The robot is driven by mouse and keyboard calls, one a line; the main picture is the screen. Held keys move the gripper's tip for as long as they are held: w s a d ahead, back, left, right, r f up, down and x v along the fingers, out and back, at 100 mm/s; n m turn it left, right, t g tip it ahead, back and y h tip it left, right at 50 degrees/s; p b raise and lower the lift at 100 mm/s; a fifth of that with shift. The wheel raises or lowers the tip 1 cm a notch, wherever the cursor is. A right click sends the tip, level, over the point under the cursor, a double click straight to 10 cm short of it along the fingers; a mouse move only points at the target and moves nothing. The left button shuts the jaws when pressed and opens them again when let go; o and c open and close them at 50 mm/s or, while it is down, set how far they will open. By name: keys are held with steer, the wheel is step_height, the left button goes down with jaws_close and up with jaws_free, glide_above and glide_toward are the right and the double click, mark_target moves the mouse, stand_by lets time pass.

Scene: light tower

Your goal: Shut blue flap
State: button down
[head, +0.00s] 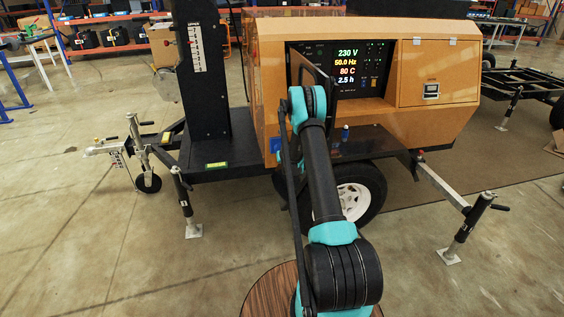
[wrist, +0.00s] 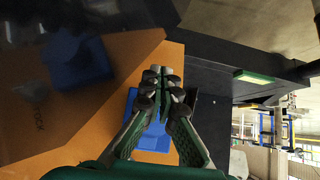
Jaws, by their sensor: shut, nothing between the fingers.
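A small blue flap (head: 276,145) shows at the lower left of the orange generator housing (head: 350,28) in the head view, just left of my arm. In the wrist view a blue piece (wrist: 150,137) lies behind my gripper (wrist: 160,74), partly covered by the fingers. A second blue piece (wrist: 82,65) shows dimly at upper left through or in a dark glossy surface. I cannot tell how far either blue piece is open, or whether the fingers touch one. My gripper is shut and empty. My arm hides it in the head view.
A dark mast (head: 203,70) stands on the trailer's black deck (head: 222,160) left of the housing. A dark panel (head: 372,145) juts out below the lit display (head: 347,72). Trailer legs (head: 463,232) stand to both sides. Front floor is clear.

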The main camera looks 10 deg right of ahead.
steer(key=shift+w+r+x, duration=0.1)
steer(key=shift+x, duration=0.55)
steer(key=shift+w+r+x, duration=0.15)
steer(key=shift+x, duration=0.5)
